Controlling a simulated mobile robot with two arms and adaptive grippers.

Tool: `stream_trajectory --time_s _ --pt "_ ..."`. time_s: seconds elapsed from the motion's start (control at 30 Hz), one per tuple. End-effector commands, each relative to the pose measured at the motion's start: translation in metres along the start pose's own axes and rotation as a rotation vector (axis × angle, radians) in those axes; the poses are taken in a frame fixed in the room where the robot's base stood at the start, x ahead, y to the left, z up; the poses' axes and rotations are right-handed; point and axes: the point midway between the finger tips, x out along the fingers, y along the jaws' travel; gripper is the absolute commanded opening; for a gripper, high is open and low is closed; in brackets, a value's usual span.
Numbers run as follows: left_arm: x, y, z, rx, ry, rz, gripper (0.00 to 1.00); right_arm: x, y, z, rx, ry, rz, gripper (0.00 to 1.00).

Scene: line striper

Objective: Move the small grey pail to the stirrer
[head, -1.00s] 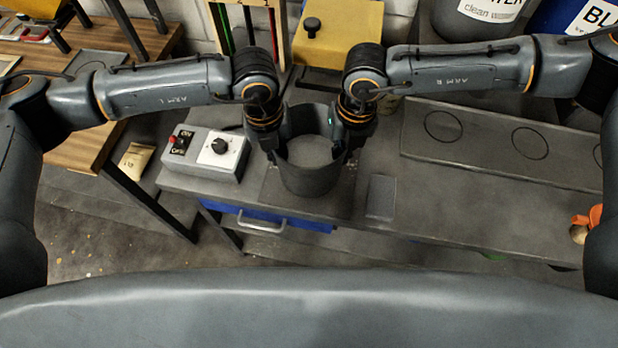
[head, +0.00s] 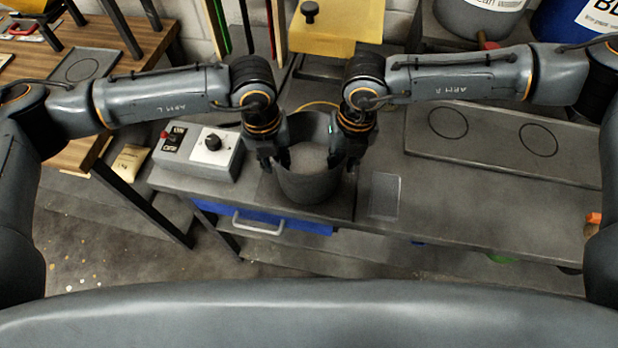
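The small grey pail (head: 305,187) stands upright, with its open top towards me and a paler grey round area visible inside. It is over a dark square patch on the grey bench, right of a control box (head: 197,152) with a switch and a black dial. Whether its base touches the patch is hard to tell. My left gripper (head: 274,163) is at the pail's left wall and my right gripper (head: 344,166) is at its right wall. The fingers overlap the rim on both sides; whether they clamp it is unclear. No part is labelled as the stirrer.
A flat grey plate with marked circles (head: 485,160) lies on the right of the bench. A small grey rectangle (head: 384,195) lies right of the pail. A yellow block (head: 337,25) and a drum (head: 478,18) stand behind. A wooden table (head: 150,40) is at left.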

Motion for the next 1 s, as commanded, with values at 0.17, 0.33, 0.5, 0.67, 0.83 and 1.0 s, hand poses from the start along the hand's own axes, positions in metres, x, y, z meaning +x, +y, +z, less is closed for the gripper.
stream_trajectory --time_s 0.17,0.33,0.5,0.67,0.83,1.0 --pt "-0.001 -0.002 -0.002 0.004 0.003 -0.005 0.28 -0.001 0.002 0.001 -0.001 -0.003 0.005 0.28" --pt "-0.004 -0.003 -0.002 0.005 0.003 -0.007 0.28 -0.002 0.003 0.001 -0.001 -0.004 0.006 0.28" --pt "-0.026 -0.003 -0.001 0.006 0.001 -0.009 0.28 -0.002 0.003 0.002 -0.001 -0.005 0.008 0.28" --pt "-0.062 -0.003 -0.001 0.005 -0.002 -0.008 0.28 -0.002 0.003 0.002 -0.001 -0.006 0.008 0.28" --pt "-0.095 -0.002 -0.001 0.005 -0.001 -0.007 0.28 -0.002 0.003 0.002 -0.001 -0.006 0.008 0.28" --pt "-0.115 -0.001 -0.001 0.003 0.001 -0.005 0.28 -0.002 0.003 0.002 -0.001 -0.006 0.009 0.28"
